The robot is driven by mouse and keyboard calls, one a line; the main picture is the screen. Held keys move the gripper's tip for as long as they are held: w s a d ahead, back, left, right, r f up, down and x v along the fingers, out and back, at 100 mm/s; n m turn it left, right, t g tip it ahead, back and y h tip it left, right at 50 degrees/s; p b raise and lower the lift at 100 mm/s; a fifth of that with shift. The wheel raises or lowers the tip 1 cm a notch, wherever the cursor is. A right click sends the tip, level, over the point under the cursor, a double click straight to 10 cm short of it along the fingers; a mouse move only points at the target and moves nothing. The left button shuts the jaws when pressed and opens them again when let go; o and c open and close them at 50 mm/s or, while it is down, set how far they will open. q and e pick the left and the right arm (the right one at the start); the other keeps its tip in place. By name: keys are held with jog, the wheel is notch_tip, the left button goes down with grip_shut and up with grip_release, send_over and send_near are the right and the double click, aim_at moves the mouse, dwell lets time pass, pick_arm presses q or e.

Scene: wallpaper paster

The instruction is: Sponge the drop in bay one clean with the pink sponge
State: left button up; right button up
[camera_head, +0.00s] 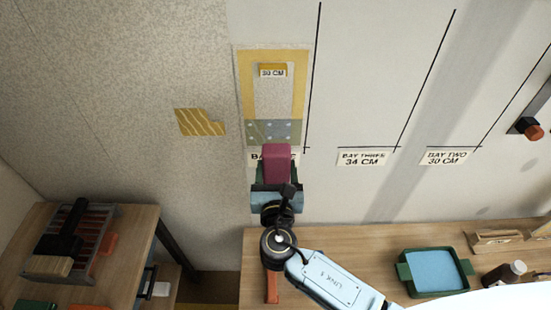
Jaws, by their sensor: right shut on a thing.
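The drop in bay one is a strip of wallpaper (245,95) on the wall. It has a yellow border, a pale middle and a grey dotted band near its lower end. A small yellow tag (272,70) reading 30 CM sits near its top. My right gripper (276,184) is shut on the pink sponge (277,158), which stands upright in front of the strip's lower end. Whether the sponge touches the wall cannot be told. The sponge and gripper partly cover the bay label (257,157) below the strip. My left gripper is not in view.
A loose yellow patterned piece (200,122) shows on the left wall. A green tray (403,271) with blue contents and a bottle (505,272) stand on the bench. A side table (137,225) holds tools.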

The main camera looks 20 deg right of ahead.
aim_at(275, 134)
jog(key=shift+a, duration=0.1)
jog(key=shift+w+d, duration=0.2)
jog(key=shift+w, duration=0.4)
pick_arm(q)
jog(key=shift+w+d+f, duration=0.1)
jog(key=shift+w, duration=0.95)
pick_arm(e)
jog(key=x, duration=0.5)
jog(key=shift+w, duration=0.1)
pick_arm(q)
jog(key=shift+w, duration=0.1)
pick_arm(e)
jog(key=shift+w+d, duration=0.2)
jog(key=shift+w, duration=0.5)
jog(key=shift+w+d+r, duration=0.1)
jog(key=shift+w+d, duration=0.1)
jog(key=shift+w, duration=0.35)
dwell(1.0)
jog(key=shift+s, duration=0.1)
dwell(0.8)
